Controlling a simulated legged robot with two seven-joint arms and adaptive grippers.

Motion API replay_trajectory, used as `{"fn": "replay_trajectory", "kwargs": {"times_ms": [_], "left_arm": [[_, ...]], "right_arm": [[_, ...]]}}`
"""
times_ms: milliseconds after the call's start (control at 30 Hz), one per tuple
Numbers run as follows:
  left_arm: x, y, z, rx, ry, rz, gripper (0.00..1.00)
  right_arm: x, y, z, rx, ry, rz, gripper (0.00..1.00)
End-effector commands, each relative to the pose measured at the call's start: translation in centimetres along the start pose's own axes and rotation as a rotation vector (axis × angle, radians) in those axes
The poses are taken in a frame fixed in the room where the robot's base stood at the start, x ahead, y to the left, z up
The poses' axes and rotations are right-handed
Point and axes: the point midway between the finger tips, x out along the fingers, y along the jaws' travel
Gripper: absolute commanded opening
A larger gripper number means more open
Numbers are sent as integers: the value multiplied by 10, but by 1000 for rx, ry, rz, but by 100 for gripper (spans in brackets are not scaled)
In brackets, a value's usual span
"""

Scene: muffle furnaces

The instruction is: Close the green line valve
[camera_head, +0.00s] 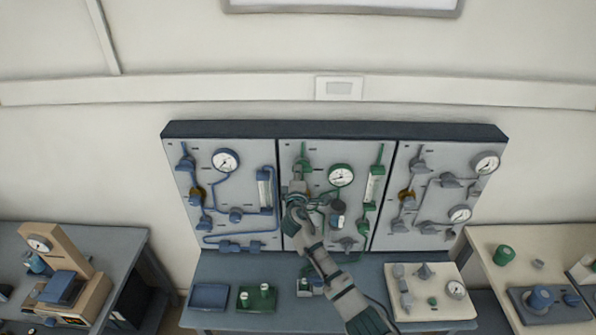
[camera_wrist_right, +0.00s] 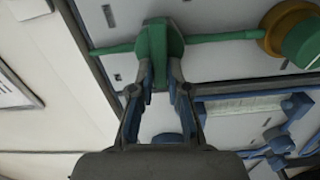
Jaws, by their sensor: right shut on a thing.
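The middle panel carries the green line, with a green valve (camera_head: 303,163) near its upper left. In the right wrist view the same green valve (camera_wrist_right: 153,40) sits on a green pipe, its handle reaching down between my fingertips. My right gripper (camera_head: 297,186) is at the upper left of the middle panel, its arm coming up from below. In the wrist view my right gripper (camera_wrist_right: 163,80) is shut on the valve's handle, one finger on each side. The handle's exact angle is partly hidden by the fingers. My left gripper is not in view.
A blue-line panel (camera_head: 180,160) stands left and a grey-line panel (camera_head: 440,165) right. A brass fitting (camera_wrist_right: 277,30) sits along the green pipe. A blue tray (camera_head: 209,296), green tray (camera_head: 257,307) and small valve board (camera_head: 440,274) lie on the bench below.

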Motion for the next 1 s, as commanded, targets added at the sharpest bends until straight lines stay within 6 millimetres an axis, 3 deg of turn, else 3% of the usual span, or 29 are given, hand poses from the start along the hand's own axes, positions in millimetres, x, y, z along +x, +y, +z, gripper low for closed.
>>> {"fn": "replay_trajectory", "kwargs": {"times_ms": [767,800,867,900,1000], "left_arm": [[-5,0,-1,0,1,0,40],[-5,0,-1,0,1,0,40],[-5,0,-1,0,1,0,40],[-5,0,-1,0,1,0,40],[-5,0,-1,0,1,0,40]], "right_arm": [[-1,-9,-1,-106,3,-10,0],[-1,-9,-1,-106,3,-11,20],[-1,-9,-1,-106,2,-11,35],[-1,-9,-1,-106,2,-10,41],[-1,-7,-1,-105,2,-7,41]]}}
